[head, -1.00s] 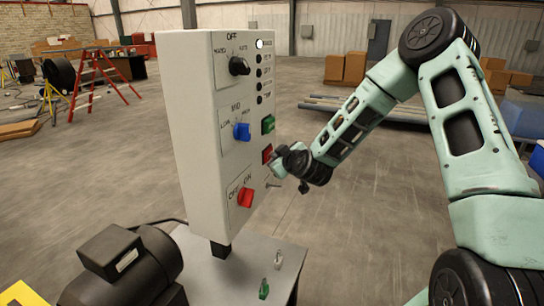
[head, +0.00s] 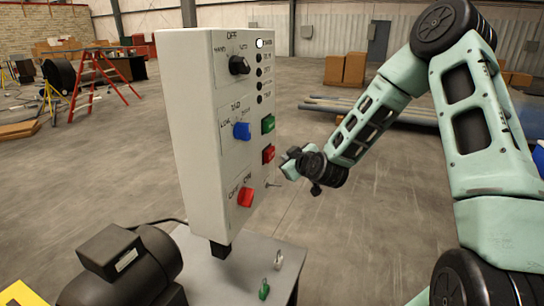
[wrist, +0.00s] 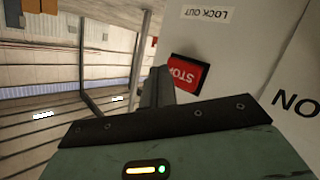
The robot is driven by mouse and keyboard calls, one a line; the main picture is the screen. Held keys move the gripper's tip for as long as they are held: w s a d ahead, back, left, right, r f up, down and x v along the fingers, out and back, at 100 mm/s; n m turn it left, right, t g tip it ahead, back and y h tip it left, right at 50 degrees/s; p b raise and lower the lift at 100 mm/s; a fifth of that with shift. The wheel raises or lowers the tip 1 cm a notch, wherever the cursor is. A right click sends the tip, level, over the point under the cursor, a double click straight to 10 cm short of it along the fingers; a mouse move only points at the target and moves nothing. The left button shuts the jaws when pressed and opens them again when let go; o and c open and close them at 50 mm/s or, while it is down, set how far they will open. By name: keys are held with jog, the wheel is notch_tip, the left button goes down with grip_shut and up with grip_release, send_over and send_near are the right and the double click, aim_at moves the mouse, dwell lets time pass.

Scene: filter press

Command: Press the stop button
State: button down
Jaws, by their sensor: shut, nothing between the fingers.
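The red stop button (head: 268,153) is on the right-hand face of the upright grey control panel (head: 192,150), below a green button (head: 268,123). In the wrist view the red square reads STOP (wrist: 188,74) and appears upside down. My gripper (head: 287,160) is shut and empty, just right of the stop button. A small gap seems to show between its tips and the panel in the head view. In the wrist view the closed fingers (wrist: 158,88) stand beside the button and hide a little of its edge.
The panel also has a black knob (head: 239,65), a blue knob (head: 242,131) and a red on/off knob (head: 246,196). A black motor (head: 120,268) sits at the lower left. Open floor is to the right.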

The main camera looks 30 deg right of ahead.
jog(key=s+d, duration=0.2)
jog(key=shift+s+d, duration=0.1)
jog(key=shift+s, duration=0.3)
dwell(0.6)
jog(key=s+a+f+g+y, duration=0.2)
jog(key=s+a+g, duration=0.3)
jog(key=s+a, duration=0.15)
jog(key=s+a+r+m+g, duration=0.2)
jog(key=s+g, duration=0.2)
jog(key=s, duration=0.5)
jog(key=s+a+r+m+g, duration=0.2)
jog(key=s+a+g, duration=0.1)
jog(key=s, duration=0.6)
jog(key=s+a+n+g, duration=0.1)
jog(key=s+a+n, duration=0.2)
jog(key=s+a, duration=0.3)
jog(key=s+a+r+n+g, duration=0.1)
jog(key=s+a+n, duration=0.3)
jog(key=a, duration=0.7)
jog(key=s, duration=0.2)
jog(key=shift+s+a+r+g, duration=0.15)
jog(key=shift+s+a+g, duration=0.15)
jog(key=shift+a, duration=0.1)
